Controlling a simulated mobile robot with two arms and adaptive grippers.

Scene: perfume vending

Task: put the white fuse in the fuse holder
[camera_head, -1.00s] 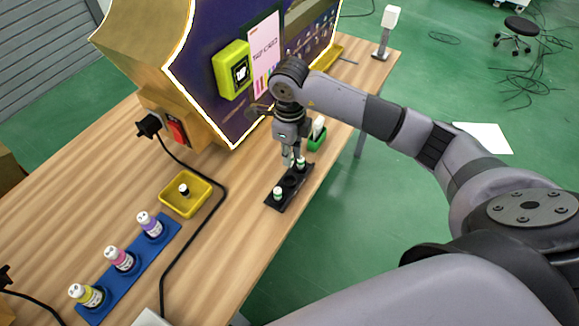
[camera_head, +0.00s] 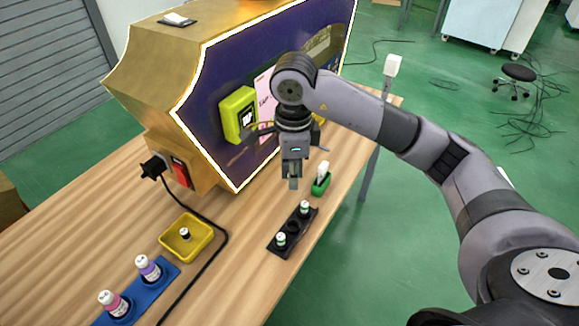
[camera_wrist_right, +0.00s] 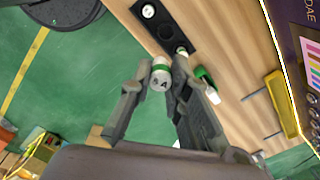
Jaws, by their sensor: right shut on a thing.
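The fuse holder (camera_head: 270,248) is a black strip on the wooden table. Two white-and-green fuses stand in it, a near one (camera_head: 281,240) and a far one (camera_head: 304,207), with an empty round slot between them. My right gripper (camera_head: 293,184) is above the strip. In the right wrist view it is shut on a white cylinder with a green band and a dark letter (camera_wrist_right: 161,78), which looks like a fuse. A green stand with a white piece (camera_head: 321,177) is just beyond the strip, right of the gripper. My left gripper is not in view.
The purple and gold vending machine (camera_head: 210,120) stands close behind the gripper. A yellow tray (camera_head: 203,227) with a small bottle, a black cable and a blue rack (camera_head: 167,285) of perfume bottles are to the left. The table's right edge is close to the holder.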

